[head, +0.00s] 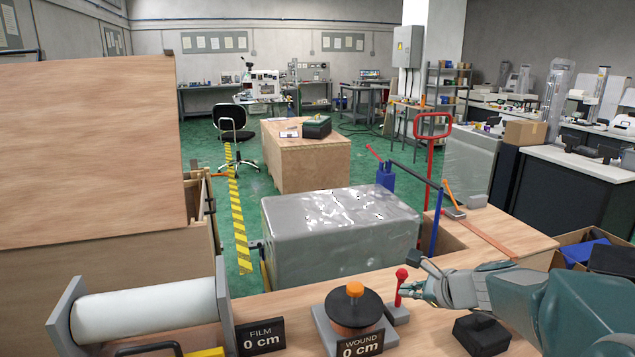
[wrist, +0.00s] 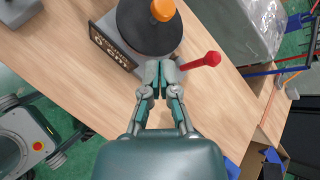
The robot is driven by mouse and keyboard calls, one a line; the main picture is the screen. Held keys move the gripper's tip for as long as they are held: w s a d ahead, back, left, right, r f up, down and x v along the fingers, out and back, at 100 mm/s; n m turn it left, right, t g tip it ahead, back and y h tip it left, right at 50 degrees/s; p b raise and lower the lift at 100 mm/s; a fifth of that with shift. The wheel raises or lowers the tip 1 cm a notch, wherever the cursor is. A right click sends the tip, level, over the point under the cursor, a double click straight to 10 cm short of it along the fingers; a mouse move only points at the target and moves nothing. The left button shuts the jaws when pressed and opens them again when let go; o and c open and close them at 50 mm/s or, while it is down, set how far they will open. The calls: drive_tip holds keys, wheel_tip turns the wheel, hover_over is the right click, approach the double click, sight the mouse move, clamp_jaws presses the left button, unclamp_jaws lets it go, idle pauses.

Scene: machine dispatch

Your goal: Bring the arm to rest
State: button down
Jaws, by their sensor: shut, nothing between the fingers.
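My gripper (wrist: 159,75) is shut and empty. In the wrist view its fingertips meet just in front of the black disc (wrist: 148,22) with the orange knob (wrist: 163,9). A red-knobbed lever (wrist: 207,59) stands right of the fingertips. In the head view my gripper (head: 418,290) is at the lower right, above the wooden bench (head: 270,300). The red lever (head: 401,278) is just left of it there. I cannot tell whether the fingers touch the lever. My arm reaches in from the right edge.
A white film roll (head: 145,313) sits at the left of the bench, with signs reading "FILM 0 cm" (head: 262,337) and "WOUND 0 cm" (head: 361,345). A black block (head: 482,334) lies below my arm. A large grey wrapped box (head: 340,232) stands beyond the bench.

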drive_tip(key=s+a+r+n+g, duration=0.2)
drive_tip(key=s+a+n, duration=0.3)
drive_tip(key=s+n, duration=0.15)
drive_tip(key=s+f+n+g+h, duration=0.1)
drive_tip(key=s+n+h, duration=0.5)
drive_tip(key=s+n, duration=0.9)
drive_tip(key=s, duration=0.5)
drive_tip(key=shift+f, duration=0.15)
